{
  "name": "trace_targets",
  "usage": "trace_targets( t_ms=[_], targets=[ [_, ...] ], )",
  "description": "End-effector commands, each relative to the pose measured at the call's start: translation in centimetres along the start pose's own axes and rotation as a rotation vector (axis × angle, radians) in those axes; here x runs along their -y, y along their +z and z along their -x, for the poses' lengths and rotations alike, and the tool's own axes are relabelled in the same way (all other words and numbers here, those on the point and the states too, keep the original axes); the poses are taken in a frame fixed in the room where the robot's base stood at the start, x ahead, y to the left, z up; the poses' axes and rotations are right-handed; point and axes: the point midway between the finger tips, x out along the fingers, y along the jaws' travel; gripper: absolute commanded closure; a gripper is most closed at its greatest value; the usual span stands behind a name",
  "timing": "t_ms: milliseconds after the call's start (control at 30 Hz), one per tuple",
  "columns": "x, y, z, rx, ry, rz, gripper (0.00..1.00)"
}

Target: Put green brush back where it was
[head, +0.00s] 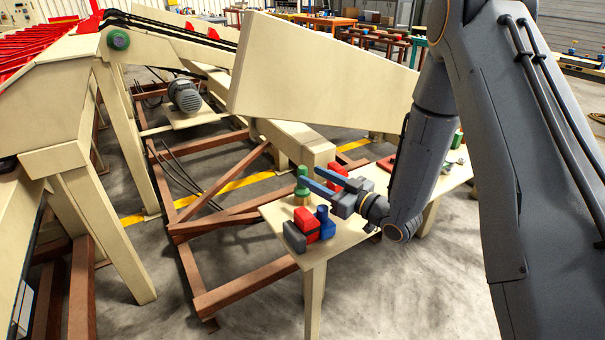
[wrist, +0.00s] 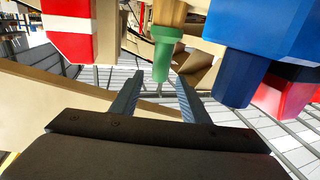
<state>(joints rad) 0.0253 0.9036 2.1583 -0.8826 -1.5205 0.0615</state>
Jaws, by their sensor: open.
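The green brush (head: 302,190) stands upright on the cream table, its green handle up and a tan part below. In the wrist view the green brush (wrist: 163,52) shows with its handle end between the two finger lines. My gripper (head: 308,175) is open at the height of the handle's upper part, fingers pointing left. In the wrist view my gripper (wrist: 160,82) has both fingers apart with a gap on each side of the handle. I cannot tell whether the handle is inside the jaws or just beyond the tips.
On the table (head: 312,262) a red block (head: 306,222), a blue piece (head: 325,222) and a grey piece (head: 293,237) crowd close to the brush. Another red piece (head: 337,169) is behind my gripper. A large cream machine panel (head: 320,70) rises behind the table.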

Motion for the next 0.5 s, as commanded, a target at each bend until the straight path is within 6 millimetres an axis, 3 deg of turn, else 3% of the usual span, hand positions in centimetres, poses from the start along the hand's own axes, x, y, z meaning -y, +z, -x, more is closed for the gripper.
trace_targets(
  t_ms=[200,500],
  targets=[
    [-0.1,0.0,2.7,0.0,0.002,0.0,0.58],
    [-0.4,0.0,3.2,0.03,0.017,0.01,0.58]
  ],
)
